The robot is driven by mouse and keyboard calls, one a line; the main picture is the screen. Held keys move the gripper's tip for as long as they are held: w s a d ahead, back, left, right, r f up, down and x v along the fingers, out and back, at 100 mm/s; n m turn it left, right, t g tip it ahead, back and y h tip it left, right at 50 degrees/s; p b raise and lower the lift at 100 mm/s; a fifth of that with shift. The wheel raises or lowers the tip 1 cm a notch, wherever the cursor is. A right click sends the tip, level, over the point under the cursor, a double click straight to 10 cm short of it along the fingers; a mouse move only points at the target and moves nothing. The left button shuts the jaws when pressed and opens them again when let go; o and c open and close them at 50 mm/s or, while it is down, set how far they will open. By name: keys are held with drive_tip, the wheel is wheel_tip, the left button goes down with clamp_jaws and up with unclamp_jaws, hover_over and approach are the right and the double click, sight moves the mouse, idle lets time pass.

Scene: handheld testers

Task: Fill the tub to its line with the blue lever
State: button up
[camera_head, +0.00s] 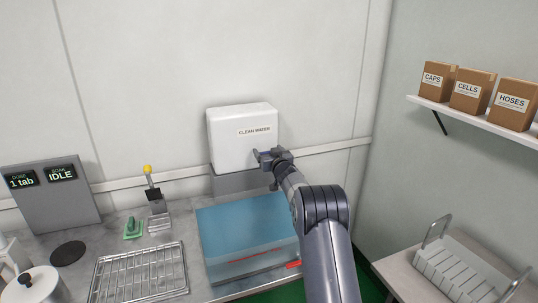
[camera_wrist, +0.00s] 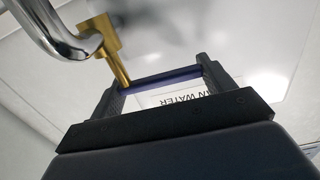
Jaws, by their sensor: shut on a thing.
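A white tank (camera_head: 228,128) labelled CLEAN WATER is mounted on the back wall. My gripper (camera_head: 268,157) is at its lower right front, shut on the blue lever. In the wrist view the blue lever (camera_wrist: 160,77) spans between my two fingers (camera_wrist: 165,84), joined to a brass stem (camera_wrist: 117,65) beside a curved chrome spout (camera_wrist: 55,30). The clear tub (camera_head: 207,262) stands on the counter below the tank and looks blue inside. A red line (camera_head: 262,254) shows on its front. I cannot tell how the water level sits against the line. My arm hides the tub's right side.
A wire rack (camera_head: 140,272), a yellow-knobbed lever (camera_head: 149,180) on a stand and a grey panel (camera_head: 50,205) reading "1 tab" and "IDLE" are on the left. A shelf of boxes (camera_head: 467,90) and a white slotted rack (camera_head: 455,272) are on the right.

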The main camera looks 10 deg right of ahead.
drive_tip(key=shift+r, duration=0.2)
drive_tip(key=o, duration=1.4)
drive_tip(key=shift+f, duration=0.15)
drive_tip(key=shift+s, duration=0.1)
drive_tip(key=s+b, duration=0.1)
drive_tip(key=s, duration=0.2)
drive_tip(key=s+b, duration=0.1)
drive_tip(key=s, duration=0.3)
drive_tip(key=s+d, duration=0.1)
drive_tip(key=s, duration=0.2)
drive_tip(key=shift+s+b, duration=0.3)
drive_tip(key=shift+b, duration=0.1)
drive_tip(key=shift+w, duration=0.1)
drive_tip(key=shift+w+a+p, duration=0.15)
drive_tip(key=shift+w+p, duration=0.35)
drive_tip(key=shift+w, duration=1.25)
drive_tip(key=shift+w+a+p, duration=0.2)
drive_tip(key=shift+w+p, duration=0.25)
drive_tip(key=shift+w, duration=1.35)
drive_tip(key=shift+w+a+p, duration=0.15)
drive_tip(key=shift+w+p, duration=0.35)
drive_tip(key=shift+w, duration=1.25)
